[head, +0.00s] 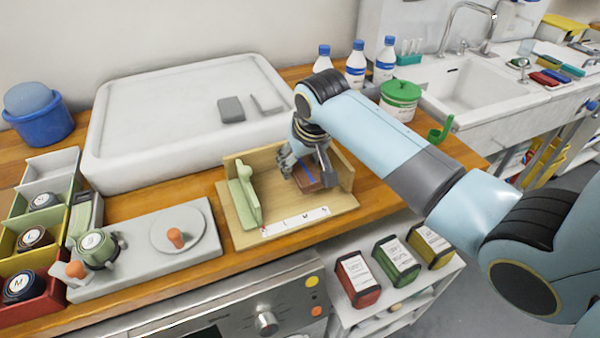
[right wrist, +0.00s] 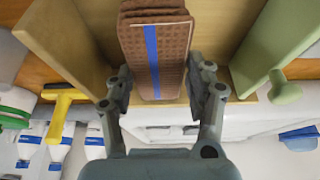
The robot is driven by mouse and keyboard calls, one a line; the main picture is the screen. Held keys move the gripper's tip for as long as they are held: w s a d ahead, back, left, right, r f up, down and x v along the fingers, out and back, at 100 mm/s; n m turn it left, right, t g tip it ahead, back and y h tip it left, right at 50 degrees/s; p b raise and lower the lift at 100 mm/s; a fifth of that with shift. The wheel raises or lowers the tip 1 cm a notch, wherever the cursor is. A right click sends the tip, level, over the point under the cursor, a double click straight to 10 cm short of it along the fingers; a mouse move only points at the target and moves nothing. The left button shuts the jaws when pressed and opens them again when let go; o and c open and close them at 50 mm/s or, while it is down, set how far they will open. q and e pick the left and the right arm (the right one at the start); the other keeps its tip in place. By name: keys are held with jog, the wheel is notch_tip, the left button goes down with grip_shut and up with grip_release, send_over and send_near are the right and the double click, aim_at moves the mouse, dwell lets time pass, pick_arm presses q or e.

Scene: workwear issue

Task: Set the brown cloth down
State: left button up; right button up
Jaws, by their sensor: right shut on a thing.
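The brown cloth (head: 309,181) is a folded stack with a blue stripe. It is in the wooden holder (head: 345,203), nearer its right wall than its green upright piece (head: 245,200). My right gripper (head: 305,170) comes in from above and is shut on the cloth. In the right wrist view the cloth (right wrist: 174,55) sits between the two fingers (right wrist: 160,88), its striped face towards the camera. I cannot tell whether its underside touches the holder's floor. My left gripper is not in view.
A lettered white strip (head: 295,222) lies along the holder's front. A grey board (head: 195,252) with orange knobs is at left, and a white basin (head: 150,120) behind. Bottles (head: 355,65) and a green-lidded tub (head: 399,98) stand behind my arm. Tins (head: 357,278) sit on a lower shelf.

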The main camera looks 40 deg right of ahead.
aim_at(302, 168)
notch_tip(302, 168, down, 4)
jog(key=shift+r, duration=0.25)
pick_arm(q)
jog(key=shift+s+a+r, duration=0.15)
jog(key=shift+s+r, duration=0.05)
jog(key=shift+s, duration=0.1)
pick_arm(e)
jog(key=shift+f, duration=0.25)
jog(key=shift+f, duration=0.15)
jog(key=o, duration=1.1)
jog(key=shift+o, duration=0.2)
jog(key=shift+s+a+r+p, duration=0.15)
jog(key=shift+r+p, duration=0.15)
jog(key=shift+r, duration=0.25)
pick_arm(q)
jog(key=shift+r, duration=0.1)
pick_arm(e)
jog(key=v, duration=1.1)
jog(key=shift+s, duration=0.15)
jog(key=shift+s, duration=0.1)
